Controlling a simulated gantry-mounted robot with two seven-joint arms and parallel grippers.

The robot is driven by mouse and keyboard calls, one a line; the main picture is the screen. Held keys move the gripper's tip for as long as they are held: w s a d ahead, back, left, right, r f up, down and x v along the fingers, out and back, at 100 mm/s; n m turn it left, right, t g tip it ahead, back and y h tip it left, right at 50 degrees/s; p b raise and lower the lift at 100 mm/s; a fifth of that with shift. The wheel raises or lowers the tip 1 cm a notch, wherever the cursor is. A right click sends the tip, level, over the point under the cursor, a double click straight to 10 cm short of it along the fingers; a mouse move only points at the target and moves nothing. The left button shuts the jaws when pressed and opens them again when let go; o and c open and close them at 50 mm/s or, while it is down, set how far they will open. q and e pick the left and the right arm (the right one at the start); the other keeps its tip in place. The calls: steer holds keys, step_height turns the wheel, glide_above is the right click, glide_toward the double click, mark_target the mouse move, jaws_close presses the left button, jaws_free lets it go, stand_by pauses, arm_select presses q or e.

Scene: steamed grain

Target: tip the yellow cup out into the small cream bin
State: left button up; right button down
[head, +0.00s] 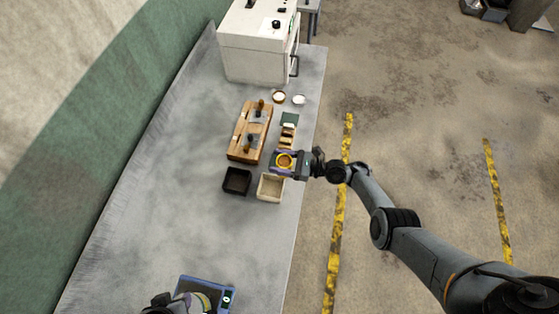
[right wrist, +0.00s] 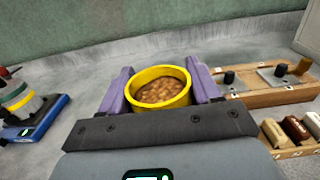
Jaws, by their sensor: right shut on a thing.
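The yellow cup (right wrist: 160,92) is held between the purple fingers of my right gripper (right wrist: 161,92). In the right wrist view it stands roughly upright and holds brown grain-like contents. In the head view the cup (head: 285,161) and the right gripper (head: 287,162) are just beyond the small cream bin (head: 271,187), not over its middle. The cup's height above the table is hard to tell. The cream bin looks empty and is out of the right wrist view. My left gripper does not show clearly in either view.
A black bin (head: 237,181) stands left of the cream bin. A wooden stand (head: 240,145) and a rack of small blocks (head: 287,137) are behind. A blue scale (head: 226,299) bears a banded container. A white oven (head: 258,50) is at the back. The table's left-front is clear.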

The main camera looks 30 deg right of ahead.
steer(key=shift+w+a, duration=0.2)
steer(key=shift+a, duration=0.05)
steer(key=shift+s+f+n+g+h+p, duration=0.1)
steer(key=shift+f+n+g+h+p, duration=0.3)
steer(key=shift+f+n+h+p, duration=0.5)
steer(key=shift+f+h+p, duration=0.1)
steer(key=shift+h+p, duration=0.2)
steer(key=shift+p, duration=0.2)
steer(key=shift+a+f+n+g+h+p, duration=0.2)
steer(key=shift+f+n+g+h+p, duration=0.25)
steer(key=shift+f+n+g+h, duration=0.6)
steer(key=shift+a+f+t+h, duration=0.2)
steer(key=shift+f+t+h, duration=0.2)
steer(key=shift+h, duration=0.25)
steer(key=n+h+b, duration=0.1)
steer(key=h, duration=0.2)
steer(key=a+f+n+h+b, duration=0.1)
steer(key=n+h+b, duration=0.1)
steer(key=h, duration=0.2)
steer(key=a+f+n+h+b, duration=0.1)
steer(key=n+h, duration=0.1)
steer(key=h, duration=0.2)
steer(key=shift+a+g, duration=0.1)
steer(key=shift+g, duration=0.15)
